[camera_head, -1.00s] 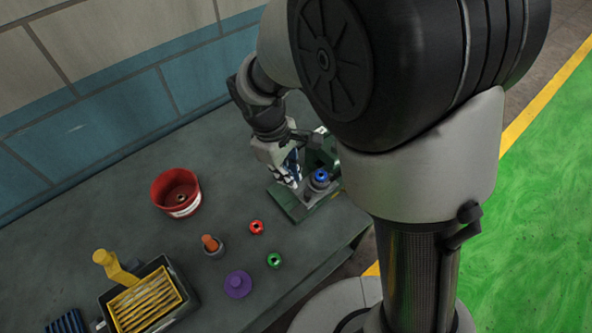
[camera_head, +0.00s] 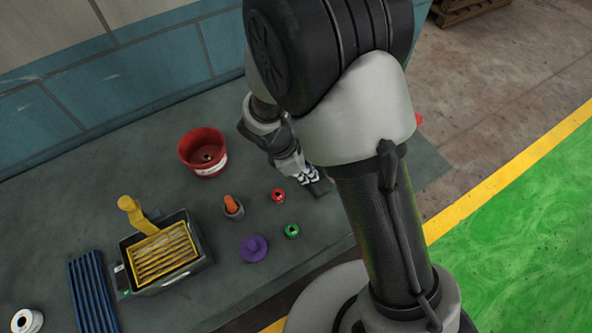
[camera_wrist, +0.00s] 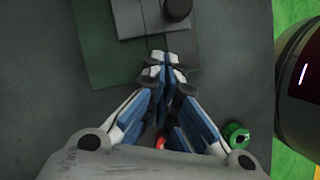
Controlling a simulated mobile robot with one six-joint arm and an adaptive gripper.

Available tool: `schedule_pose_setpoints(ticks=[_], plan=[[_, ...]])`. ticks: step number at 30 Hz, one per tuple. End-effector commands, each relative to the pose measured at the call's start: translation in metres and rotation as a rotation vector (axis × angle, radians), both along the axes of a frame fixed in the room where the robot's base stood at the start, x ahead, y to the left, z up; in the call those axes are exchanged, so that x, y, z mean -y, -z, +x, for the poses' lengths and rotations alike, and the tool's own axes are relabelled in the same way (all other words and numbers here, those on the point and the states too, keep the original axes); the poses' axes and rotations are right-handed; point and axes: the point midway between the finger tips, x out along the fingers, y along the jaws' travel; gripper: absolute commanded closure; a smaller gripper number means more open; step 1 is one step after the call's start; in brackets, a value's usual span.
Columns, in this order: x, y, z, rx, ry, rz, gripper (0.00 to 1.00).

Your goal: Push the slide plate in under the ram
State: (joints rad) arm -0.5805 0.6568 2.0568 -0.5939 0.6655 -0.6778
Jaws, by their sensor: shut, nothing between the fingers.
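My gripper (camera_wrist: 165,68) is shut and empty in the wrist view, its fingertips just short of the near edge of a grey plate (camera_wrist: 132,22), which looks like the slide plate. I cannot tell whether they touch. A dark round piece (camera_wrist: 178,9) stands on it at the top edge of the picture. The plate lies over a dark green base (camera_wrist: 102,65). In the head view my gripper (camera_head: 312,177) is low over the bench beside a dark flat edge (camera_head: 322,188). My arm hides the rest of the press there, and the ram is not visible.
Further left are a purple piece (camera_head: 253,248), an orange-topped piece (camera_head: 233,205), a red tub (camera_head: 203,152) and a tray with a yellow rack (camera_head: 163,252).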

Motion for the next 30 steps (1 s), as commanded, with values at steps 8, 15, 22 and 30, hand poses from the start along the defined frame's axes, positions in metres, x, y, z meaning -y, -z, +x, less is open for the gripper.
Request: schedule_pose_setpoints(ticks=[8, 15, 22, 30], plan=[[0.024, -0.001, 0.005, 0.001, 0.001, 0.001, 1.00], [0.025, -0.002, 0.005, 0.001, 0.001, 0.001, 1.00], [0.038, -0.003, 0.014, 0.000, 0.006, 0.000, 1.00], [0.068, -0.003, 0.034, 0.001, 0.002, 0.000, 1.00]])
